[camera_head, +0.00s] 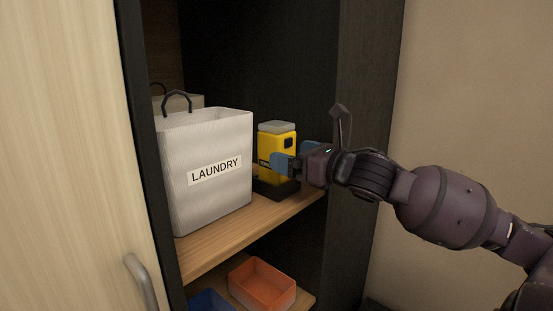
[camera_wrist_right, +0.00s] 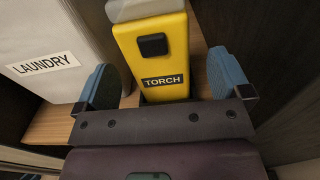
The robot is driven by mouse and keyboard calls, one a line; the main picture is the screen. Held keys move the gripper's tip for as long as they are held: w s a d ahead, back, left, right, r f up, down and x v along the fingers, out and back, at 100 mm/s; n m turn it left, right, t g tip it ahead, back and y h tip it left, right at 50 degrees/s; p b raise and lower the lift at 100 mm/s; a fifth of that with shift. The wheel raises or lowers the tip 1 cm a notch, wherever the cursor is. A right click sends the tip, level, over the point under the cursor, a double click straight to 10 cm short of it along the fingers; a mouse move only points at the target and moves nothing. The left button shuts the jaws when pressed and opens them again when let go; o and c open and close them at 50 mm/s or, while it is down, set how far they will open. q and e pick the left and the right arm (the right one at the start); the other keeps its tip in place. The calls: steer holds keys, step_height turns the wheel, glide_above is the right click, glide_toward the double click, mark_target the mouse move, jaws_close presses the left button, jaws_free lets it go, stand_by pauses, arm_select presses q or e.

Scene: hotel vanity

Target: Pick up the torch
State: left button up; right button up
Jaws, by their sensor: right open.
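The torch (camera_head: 278,146) is yellow with a pale grey top and a black button, and stands upright on a dark base (camera_head: 277,190) on the wooden shelf. In the right wrist view the torch (camera_wrist_right: 153,55) shows its "TORCH" label. My right gripper (camera_head: 293,158) reaches in from the right in the head view. It is open, with one blue finger pad to each side of the torch in the right wrist view (camera_wrist_right: 165,80). Gaps show between the pads and the torch. The lower part of the torch is partly hidden by the gripper. My left gripper is not in view.
A white laundry bag (camera_head: 208,150) stands close to the left of the torch, with another bag (camera_head: 190,101) behind it. The cabinet's dark side wall (camera_head: 364,80) is on the right. An orange bin (camera_head: 262,284) and a blue bin (camera_head: 211,301) sit on the lower shelf.

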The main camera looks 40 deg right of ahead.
steer(key=shift+w+a, duration=0.15)
steer(key=shift+w, duration=1.15)
steer(key=shift+w+a, duration=0.15)
steer(key=shift+w, duration=1.1)
steer(key=shift+c, duration=0.3)
steer(key=c, duration=1)
steer(key=shift+c, duration=0.4)
steer(key=shift+r, duration=0.1)
